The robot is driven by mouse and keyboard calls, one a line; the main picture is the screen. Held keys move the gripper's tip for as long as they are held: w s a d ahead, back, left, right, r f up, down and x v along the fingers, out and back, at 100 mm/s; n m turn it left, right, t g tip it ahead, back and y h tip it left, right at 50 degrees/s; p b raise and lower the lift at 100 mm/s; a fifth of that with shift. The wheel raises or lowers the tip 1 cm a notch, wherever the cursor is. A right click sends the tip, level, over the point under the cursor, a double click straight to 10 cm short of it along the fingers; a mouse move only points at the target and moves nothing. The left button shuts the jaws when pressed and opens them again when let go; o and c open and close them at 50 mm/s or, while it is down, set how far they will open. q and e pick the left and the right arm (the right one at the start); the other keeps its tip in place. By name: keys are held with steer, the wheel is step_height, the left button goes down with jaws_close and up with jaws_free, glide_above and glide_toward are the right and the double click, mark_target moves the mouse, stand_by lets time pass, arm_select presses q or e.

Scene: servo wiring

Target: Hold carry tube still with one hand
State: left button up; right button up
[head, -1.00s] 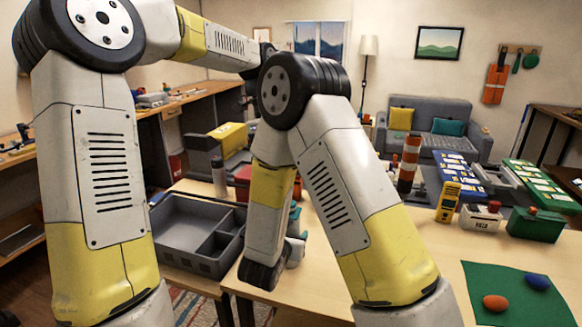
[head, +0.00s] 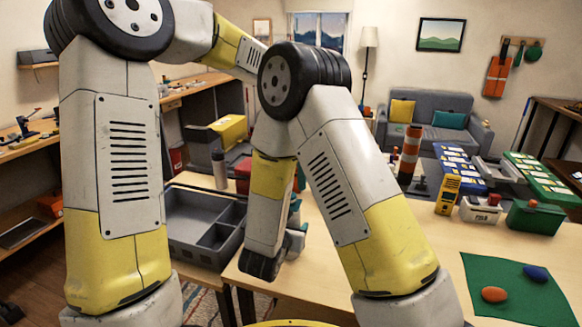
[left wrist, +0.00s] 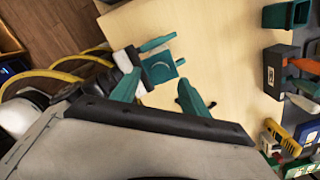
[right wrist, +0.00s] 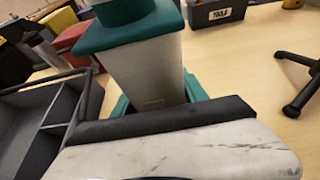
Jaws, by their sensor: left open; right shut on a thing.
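The carry tube (right wrist: 148,68) is a pale square tube with a teal collar and cap, filling the middle of the right wrist view. My right gripper (right wrist: 155,103) is shut on it, with teal fingers on either side of its lower part. The left wrist view shows what looks like the tube's square teal top (left wrist: 163,66), with a right gripper finger beside it. My left gripper (left wrist: 160,92) is open and empty, its teal fingers apart, close to that top. In the head view my arms hide most of the tube; only bits of teal show.
A grey compartment tray (head: 178,256) stands left of the tube. A green mat (head: 520,300) with an orange and a blue oval thing lies at the right. A yellow meter (head: 448,194), a white box (head: 480,210) and a green box (head: 535,218) stand behind. The table's middle is bare.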

arm_select(q)
steer(key=shift+f, duration=1.2)
jaws_close()
